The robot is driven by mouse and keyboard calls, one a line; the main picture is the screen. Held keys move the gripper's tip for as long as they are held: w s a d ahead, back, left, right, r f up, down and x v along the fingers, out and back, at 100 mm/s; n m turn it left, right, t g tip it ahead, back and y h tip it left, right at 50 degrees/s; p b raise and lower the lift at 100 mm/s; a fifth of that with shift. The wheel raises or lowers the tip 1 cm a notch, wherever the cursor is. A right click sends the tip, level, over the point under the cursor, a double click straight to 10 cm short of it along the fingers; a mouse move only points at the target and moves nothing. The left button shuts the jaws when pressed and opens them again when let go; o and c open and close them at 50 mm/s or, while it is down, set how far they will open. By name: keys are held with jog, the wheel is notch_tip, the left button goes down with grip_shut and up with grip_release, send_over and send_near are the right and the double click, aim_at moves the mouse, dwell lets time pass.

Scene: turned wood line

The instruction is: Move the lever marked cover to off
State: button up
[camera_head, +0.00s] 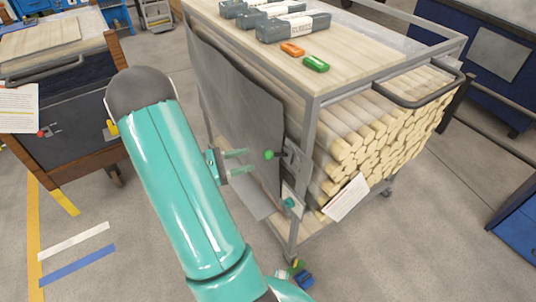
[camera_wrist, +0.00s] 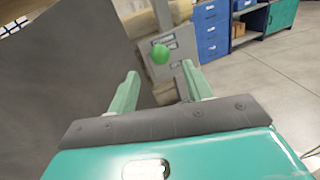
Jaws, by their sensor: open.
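A lever with a round green knob (camera_head: 269,155) sits on the side of a grey metal cart, beside a dark cover panel (camera_head: 235,100). In the wrist view the green knob (camera_wrist: 160,54) stands in front of a grey plate with small labels (camera_wrist: 166,43), too small to read. My gripper (camera_head: 242,161) is open and empty, to the left of the knob in the head view. In the wrist view its two fingers (camera_wrist: 162,80) point toward the knob, which shows between and beyond their tips. The knob appears apart from both fingers.
The cart (camera_head: 313,105) holds stacked wooden rods (camera_head: 375,130). Grey boxes (camera_head: 293,25), an orange item (camera_head: 292,49) and a green item (camera_head: 316,64) lie on its top. A second teal knob (camera_head: 290,202) is lower on the cart.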

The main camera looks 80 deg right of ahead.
aim_at(268, 155)
jog(key=x, duration=0.8)
jog(key=shift+s+d, duration=0.1)
jog(key=shift+s, duration=0.05)
jog(key=shift+c, duration=0.4)
grip_shut()
